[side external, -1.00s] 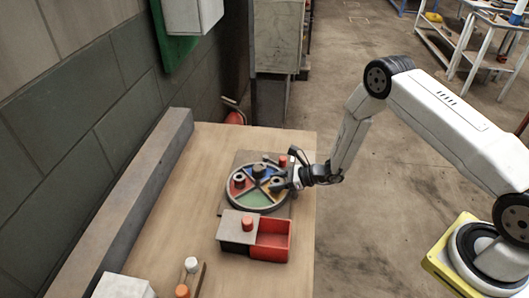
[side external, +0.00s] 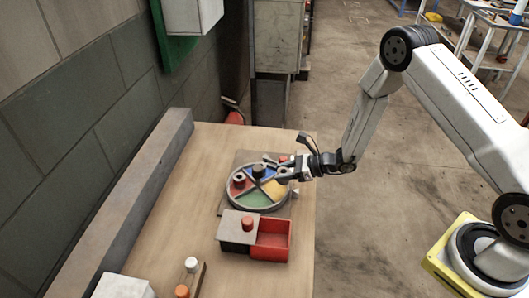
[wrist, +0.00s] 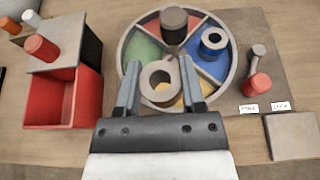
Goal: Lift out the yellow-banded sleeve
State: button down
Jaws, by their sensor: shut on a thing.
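My gripper (side external: 282,170) is shut on a grey hollow sleeve, held above the yellow sector (side external: 275,189) of the round divided tray. In the wrist view my gripper (wrist: 160,66) has one finger on each side of the sleeve (wrist: 160,96), whose open bore faces the camera. The tray (wrist: 127,82) also has green, red and blue sectors. A blue-marked sleeve (wrist: 213,42) stands in the blue sector, and a dark cylindrical piece (wrist: 174,20) stands in the red one.
A red open box (side external: 272,240) with a grey lid part and red knob (side external: 248,223) stands in front of the tray. A red-topped peg (wrist: 256,85), small labels and a grey plate (wrist: 291,136) lie right in the wrist view. A wall ledge (side external: 130,200) runs along the left.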

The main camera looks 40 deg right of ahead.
jog(key=s+d+r, duration=0.1)
jog(key=s+r, duration=0.5)
jog(key=s, duration=0.5)
jog(key=shift+s+r, duration=0.2)
jog(key=shift+r, duration=0.2)
